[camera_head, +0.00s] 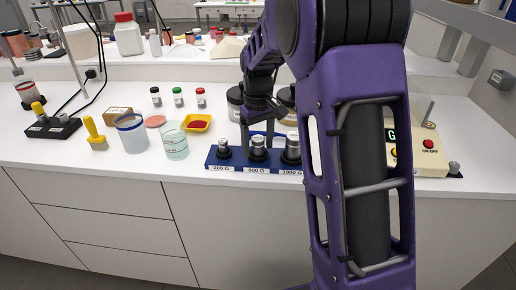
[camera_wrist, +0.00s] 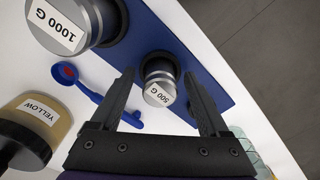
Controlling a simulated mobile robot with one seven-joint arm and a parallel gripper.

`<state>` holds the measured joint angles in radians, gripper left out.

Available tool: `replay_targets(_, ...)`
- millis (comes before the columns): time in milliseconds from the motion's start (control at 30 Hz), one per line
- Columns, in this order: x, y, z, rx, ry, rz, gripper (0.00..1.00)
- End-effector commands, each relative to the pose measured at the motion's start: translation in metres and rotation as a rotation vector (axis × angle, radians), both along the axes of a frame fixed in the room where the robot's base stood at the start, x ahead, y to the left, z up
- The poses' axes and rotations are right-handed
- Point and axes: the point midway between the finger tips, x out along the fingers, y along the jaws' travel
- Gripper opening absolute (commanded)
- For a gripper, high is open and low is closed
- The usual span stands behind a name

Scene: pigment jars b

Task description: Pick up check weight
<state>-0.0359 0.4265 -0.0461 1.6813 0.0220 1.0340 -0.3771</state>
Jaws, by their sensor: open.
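My gripper (camera_head: 258,127) points down above the holder, open. In the wrist view my gripper (camera_wrist: 160,80) has its fingers on either side of the 500 G weight (camera_wrist: 161,82), with nothing clamped. The 1000 G weight (camera_wrist: 73,20) is at upper left there, beside the left finger. My arm hides the holder's right end in the head view.
A blue spoon (camera_wrist: 95,95) with red powder and a jar labelled YELLOW (camera_wrist: 42,115) lie close to my gripper. A glass beaker (camera_head: 174,143), a yellow tray (camera_head: 188,125) and small bottles (camera_head: 178,97) stand to the left. A scale (camera_head: 428,145) is at right.

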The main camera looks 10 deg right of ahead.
Motion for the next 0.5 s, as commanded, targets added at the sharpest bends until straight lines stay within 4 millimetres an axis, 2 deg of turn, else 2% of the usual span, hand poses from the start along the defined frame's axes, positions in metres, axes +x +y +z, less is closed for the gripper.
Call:
replay_targets(67, 0.0001, 0.0000, 0.0005, 0.000, 0.000, 0.000, 0.77)
replay_targets(400, 0.0000, 0.0000, 0.0008, 0.000, 0.000, 0.000, 0.16)
replay_targets(500, 0.0000, 0.0000, 0.0008, 0.000, 0.000, 0.000, 0.00)
